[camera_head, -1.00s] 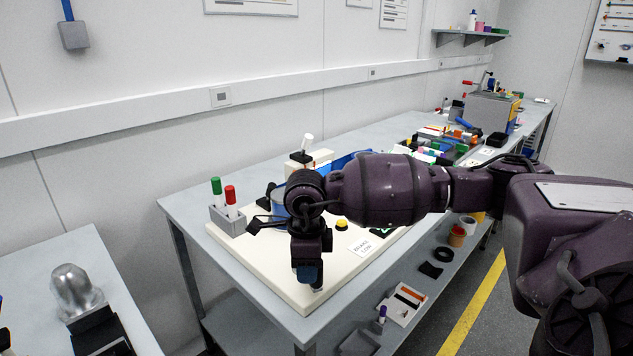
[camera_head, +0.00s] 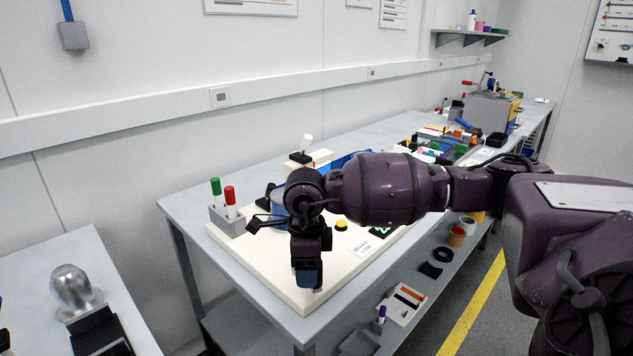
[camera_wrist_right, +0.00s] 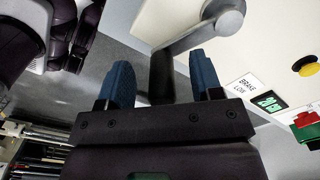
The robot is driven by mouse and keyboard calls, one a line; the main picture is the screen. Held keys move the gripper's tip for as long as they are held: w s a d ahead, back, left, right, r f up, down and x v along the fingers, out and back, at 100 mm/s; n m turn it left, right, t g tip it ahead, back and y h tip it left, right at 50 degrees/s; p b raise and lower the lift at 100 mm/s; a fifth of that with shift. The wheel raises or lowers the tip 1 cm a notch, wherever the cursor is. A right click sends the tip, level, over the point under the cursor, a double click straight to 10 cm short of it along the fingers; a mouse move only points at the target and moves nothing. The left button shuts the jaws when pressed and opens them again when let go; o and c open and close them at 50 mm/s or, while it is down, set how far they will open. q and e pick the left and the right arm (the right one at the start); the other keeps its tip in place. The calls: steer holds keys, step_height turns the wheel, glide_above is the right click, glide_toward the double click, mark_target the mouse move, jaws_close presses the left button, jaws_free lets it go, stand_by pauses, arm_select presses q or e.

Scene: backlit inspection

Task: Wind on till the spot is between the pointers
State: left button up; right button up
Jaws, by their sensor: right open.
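My right gripper (camera_head: 307,272) points down over the front part of a cream board (camera_head: 250,262). In the right wrist view its two blue fingers (camera_wrist_right: 163,85) are open, one on each side of the dark handle (camera_wrist_right: 161,78) of a crank. The grey crank arm (camera_wrist_right: 190,38) runs up to a round hub (camera_wrist_right: 226,16). I see a gap between each finger and the handle. A blue drum-like part (camera_head: 278,202) shows behind my wrist, mostly hidden. I cannot make out the spot or the pointers. My left gripper is not in view.
On the board are a BRAKE LOW label (camera_wrist_right: 243,87), a green-lit display (camera_wrist_right: 267,101) and a yellow button (camera_head: 341,225). A holder with green and red markers (camera_head: 228,220) stands at its left edge. A silver dome (camera_head: 76,290) sits on the side table.

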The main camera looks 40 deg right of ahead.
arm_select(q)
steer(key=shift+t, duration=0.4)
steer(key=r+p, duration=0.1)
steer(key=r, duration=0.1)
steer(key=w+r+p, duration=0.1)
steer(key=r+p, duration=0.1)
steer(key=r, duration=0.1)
arm_select(e)
step_height(320, 180, up, 8)
steer(key=shift+f, duration=0.15)
steer(key=shift+a, duration=0.1)
